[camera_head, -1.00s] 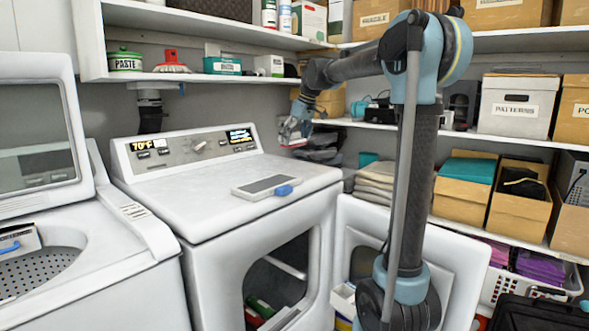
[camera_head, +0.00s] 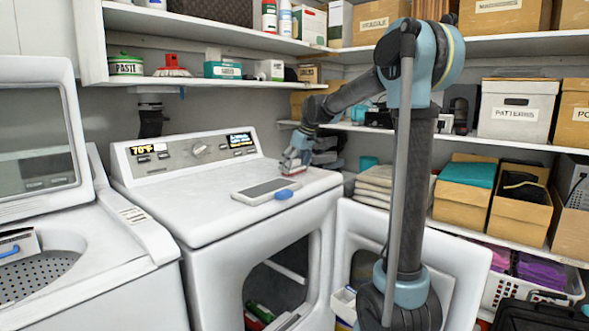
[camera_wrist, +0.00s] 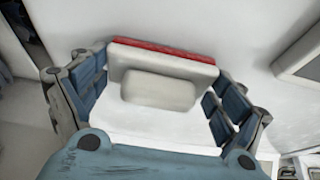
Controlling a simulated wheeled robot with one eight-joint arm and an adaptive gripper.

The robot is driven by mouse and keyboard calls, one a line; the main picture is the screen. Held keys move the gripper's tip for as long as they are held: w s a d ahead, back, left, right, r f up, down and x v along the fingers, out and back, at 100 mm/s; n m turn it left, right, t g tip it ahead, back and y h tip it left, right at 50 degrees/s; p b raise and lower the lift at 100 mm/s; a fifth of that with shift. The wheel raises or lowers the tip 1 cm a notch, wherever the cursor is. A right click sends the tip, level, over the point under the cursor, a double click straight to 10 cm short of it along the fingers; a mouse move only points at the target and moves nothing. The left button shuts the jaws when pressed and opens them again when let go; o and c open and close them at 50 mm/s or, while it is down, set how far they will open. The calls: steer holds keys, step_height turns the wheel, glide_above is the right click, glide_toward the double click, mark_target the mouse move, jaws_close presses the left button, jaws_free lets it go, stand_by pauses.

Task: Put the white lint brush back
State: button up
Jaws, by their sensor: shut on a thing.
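My gripper (camera_head: 295,158) is low over the back right part of the dryer top (camera_head: 222,178). In the wrist view my gripper (camera_wrist: 163,82) is shut, with its blue-padded fingers on either side of the white lint brush (camera_wrist: 158,90). The brush has a white block-shaped body and a red strip along its far edge.
A flat grey-white panel (camera_head: 266,191) with a blue block (camera_head: 284,195) lies on the dryer top, in front of my gripper. The control panel (camera_head: 193,153) rises behind. Folded towels (camera_head: 375,183) and a loaded shelf stand to the right. The left dryer top is clear.

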steer(key=o, duration=1.4)
steer(key=shift+c, duration=0.2)
steer(key=v, duration=1.2)
steer(key=s+d+f+m+h, duration=0.1)
steer(key=s+d+f+m, duration=0.1)
steer(key=s+d+f, duration=0.55)
steer(key=s+d+f+m+h, duration=0.1)
steer(key=s+d+f+m, duration=0.3)
steer(key=s, duration=0.7)
steer(key=s+d+f+m, duration=0.2)
steer(key=s+d+f, duration=0.2)
steer(key=s+f, duration=0.5)
steer(key=s+d+f+m+h, duration=0.1)
steer(key=s+d+f, duration=0.4)
steer(key=s+f, duration=0.5)
step_height(320, 180, down, 2)
steer(key=shift+s+f+m+h, duration=0.1)
steer(key=shift+s+m+h, duration=0.2)
steer(key=shift+m, duration=0.3)
steer(key=shift+a, duration=0.1)
